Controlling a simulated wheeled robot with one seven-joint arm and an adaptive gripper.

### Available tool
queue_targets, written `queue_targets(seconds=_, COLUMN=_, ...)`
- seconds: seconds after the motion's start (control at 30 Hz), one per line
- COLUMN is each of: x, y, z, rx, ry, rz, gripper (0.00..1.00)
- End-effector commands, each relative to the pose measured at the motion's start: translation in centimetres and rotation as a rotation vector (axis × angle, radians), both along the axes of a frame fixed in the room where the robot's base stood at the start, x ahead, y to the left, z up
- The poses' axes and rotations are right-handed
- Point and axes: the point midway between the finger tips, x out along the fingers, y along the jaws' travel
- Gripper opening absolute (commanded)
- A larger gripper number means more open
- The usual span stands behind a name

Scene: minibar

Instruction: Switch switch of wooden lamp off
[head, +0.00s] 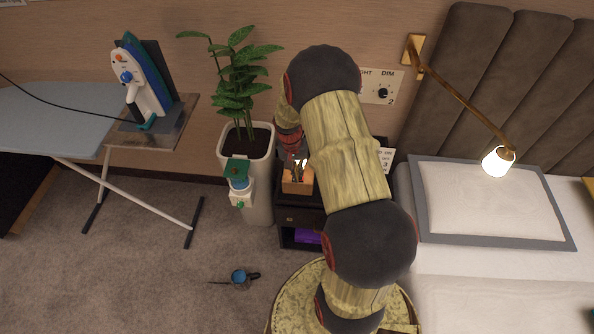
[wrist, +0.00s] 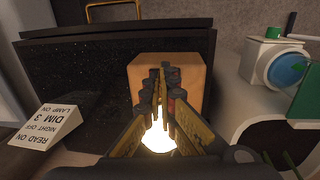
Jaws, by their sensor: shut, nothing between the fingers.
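The wooden lamp (head: 298,186) is a small light-wood block on the dark nightstand, and a bright glow shows at it. In the wrist view its wooden body (wrist: 195,72) stands behind my fingers, and a glowing bulb (wrist: 158,140) shows between and below them. My gripper (head: 298,166) is over the lamp in the head view, partly hidden by my arm. In the wrist view my gripper (wrist: 163,85) has its fingertips together in front of the wooden body, with nothing held. Whether they touch it, I cannot tell. I cannot make out the lamp's switch.
A printed card (wrist: 48,125) stands on the nightstand (head: 290,216). A potted plant (head: 240,85) in a white planter is close on the left. A dimmer (head: 382,92) and a lit wall lamp (head: 498,160) are on the right, above the bed (head: 440,258).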

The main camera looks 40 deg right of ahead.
Motion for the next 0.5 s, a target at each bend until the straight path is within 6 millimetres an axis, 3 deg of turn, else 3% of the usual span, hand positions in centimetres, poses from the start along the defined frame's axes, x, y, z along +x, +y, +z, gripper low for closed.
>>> queue_targets(seconds=0.5, x=-0.15, y=-0.1, z=-0.61, rx=0.001, ry=0.001, rz=0.0, gripper=0.0)
